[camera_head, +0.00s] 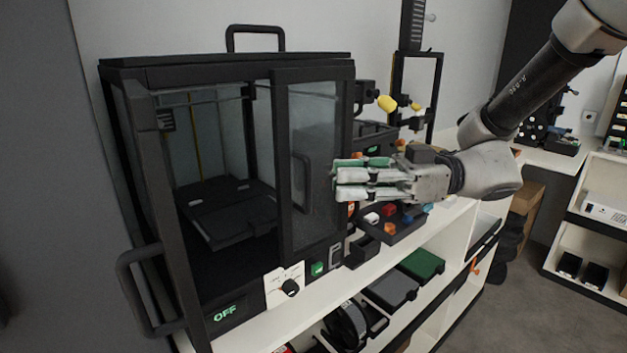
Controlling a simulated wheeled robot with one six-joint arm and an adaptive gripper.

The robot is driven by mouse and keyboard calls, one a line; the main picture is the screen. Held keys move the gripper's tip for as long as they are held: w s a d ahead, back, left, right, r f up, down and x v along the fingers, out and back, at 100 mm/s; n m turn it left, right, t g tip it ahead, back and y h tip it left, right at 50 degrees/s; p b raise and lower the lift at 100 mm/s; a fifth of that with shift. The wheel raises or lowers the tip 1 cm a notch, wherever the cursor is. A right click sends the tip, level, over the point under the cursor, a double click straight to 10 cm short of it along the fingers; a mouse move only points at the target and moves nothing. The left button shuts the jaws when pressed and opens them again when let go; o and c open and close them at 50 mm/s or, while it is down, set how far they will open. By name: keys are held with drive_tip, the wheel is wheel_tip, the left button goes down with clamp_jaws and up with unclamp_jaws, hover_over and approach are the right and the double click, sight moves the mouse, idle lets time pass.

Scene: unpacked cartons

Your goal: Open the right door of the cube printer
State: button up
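The cube printer (222,61) is a black-framed box with clear panels and a top handle, at the left of the head view. Its right door (315,215) is a tall framed panel on the right of the front, with a dark handle (301,180) near its left side. The door looks shut or nearly so; I cannot tell if there is a slight gap. My gripper (340,177) points left, with pale and green fingers overlapping the door's right edge. It is right of the handle. I cannot tell whether it touches the door or how far its fingers are apart.
Another handle (140,290) sticks out at lower left. Trays with small coloured parts (390,228) lie below my gripper. A white shelf unit (590,265) stands at right.

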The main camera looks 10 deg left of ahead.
sight(308, 211)
drive_tip(key=x, duration=0.6)
drive_tip(key=shift+s+a+f, duration=0.1)
drive_tip(key=shift+a, duration=0.25)
drive_tip(key=shift+c, duration=0.4)
clamp_jaws()
